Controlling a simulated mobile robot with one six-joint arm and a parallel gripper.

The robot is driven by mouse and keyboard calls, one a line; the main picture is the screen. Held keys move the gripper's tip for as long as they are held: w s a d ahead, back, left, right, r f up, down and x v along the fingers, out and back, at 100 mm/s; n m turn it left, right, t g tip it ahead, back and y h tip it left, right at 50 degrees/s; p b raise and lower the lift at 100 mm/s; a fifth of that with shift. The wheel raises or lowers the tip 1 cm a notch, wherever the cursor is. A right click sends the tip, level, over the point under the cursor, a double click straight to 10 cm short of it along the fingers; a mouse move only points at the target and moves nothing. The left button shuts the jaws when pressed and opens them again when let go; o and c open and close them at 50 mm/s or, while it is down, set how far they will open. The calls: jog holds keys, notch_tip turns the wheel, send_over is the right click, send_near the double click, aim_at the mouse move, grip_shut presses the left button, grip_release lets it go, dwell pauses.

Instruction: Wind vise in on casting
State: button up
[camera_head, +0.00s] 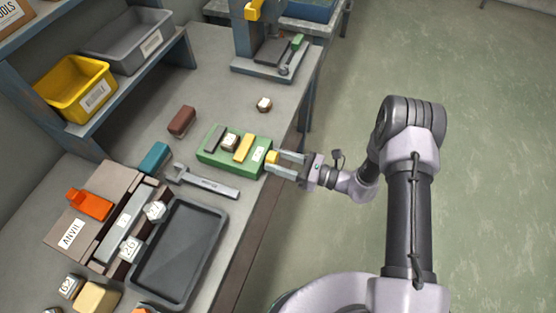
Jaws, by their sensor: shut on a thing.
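A green vise (263,146) sits near the right edge of the bench. It carries a dark grey jaw (214,138) on the left and a yellow jaw (244,148). A small pale casting (230,142) sits between the two jaws. From this view I cannot tell whether the yellow jaw touches it. A yellow knob (272,157) shows at the vise's right end. My gripper (276,163) reaches in from the right, over the bench edge, with its two fingers on either side of the knob, shut on it.
A wrench (205,184) lies just below the vise. A dark tray (178,253), an anvil block (68,235) and several small castings lie at lower left. A dark red block (182,121) and another casting (264,104) lie above. A machine stands at the top. Open floor lies right.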

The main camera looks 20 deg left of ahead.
jog(key=m, duration=0.4)
jog(key=shift+f+m, duration=0.1)
jog(key=shift+m, duration=0.3)
dwell(0.4)
jog(key=o, duration=1.4)
jog(key=shift+c, duration=0.2)
